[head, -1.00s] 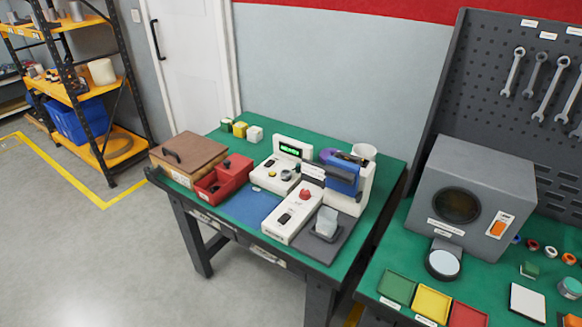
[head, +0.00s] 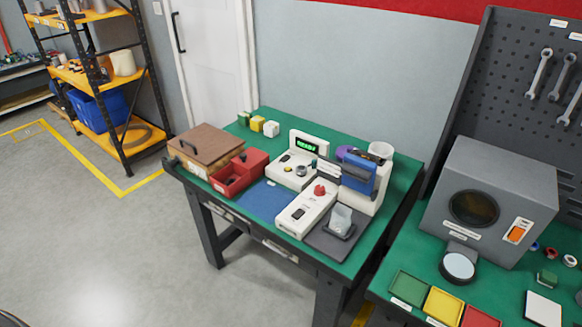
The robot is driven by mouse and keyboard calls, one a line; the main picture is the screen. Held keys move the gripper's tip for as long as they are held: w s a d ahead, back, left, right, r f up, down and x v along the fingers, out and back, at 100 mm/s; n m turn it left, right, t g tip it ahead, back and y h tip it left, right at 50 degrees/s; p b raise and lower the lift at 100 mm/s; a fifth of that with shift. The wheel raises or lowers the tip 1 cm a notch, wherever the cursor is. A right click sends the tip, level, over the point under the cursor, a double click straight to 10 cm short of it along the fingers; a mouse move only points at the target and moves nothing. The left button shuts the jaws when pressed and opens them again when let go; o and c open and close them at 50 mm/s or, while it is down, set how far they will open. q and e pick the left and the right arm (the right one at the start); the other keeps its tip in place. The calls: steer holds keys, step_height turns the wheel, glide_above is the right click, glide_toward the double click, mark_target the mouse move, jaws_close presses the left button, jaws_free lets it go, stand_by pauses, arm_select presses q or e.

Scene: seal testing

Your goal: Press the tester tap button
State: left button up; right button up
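On the green-topped table stands a white tester unit (head: 294,176) with a lit green display (head: 307,145) and small controls on its sloped face. In front of it is a white control box (head: 300,214) with a red knob-like button (head: 320,190) on top and a black switch (head: 298,214). I cannot tell which control is the tap button, since labels are too small to read. A white stand with a blue block (head: 359,173) is to the right, and a clear pouch-like item (head: 341,220) sits on a grey plate. Neither of my grippers is in view.
A wooden box (head: 206,147), red bin (head: 240,174) and blue mat (head: 263,201) lie on the table's left. Small cubes (head: 257,123) stand behind. A second bench holds a grey machine (head: 491,195) and coloured trays (head: 443,304). The floor at the left is clear.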

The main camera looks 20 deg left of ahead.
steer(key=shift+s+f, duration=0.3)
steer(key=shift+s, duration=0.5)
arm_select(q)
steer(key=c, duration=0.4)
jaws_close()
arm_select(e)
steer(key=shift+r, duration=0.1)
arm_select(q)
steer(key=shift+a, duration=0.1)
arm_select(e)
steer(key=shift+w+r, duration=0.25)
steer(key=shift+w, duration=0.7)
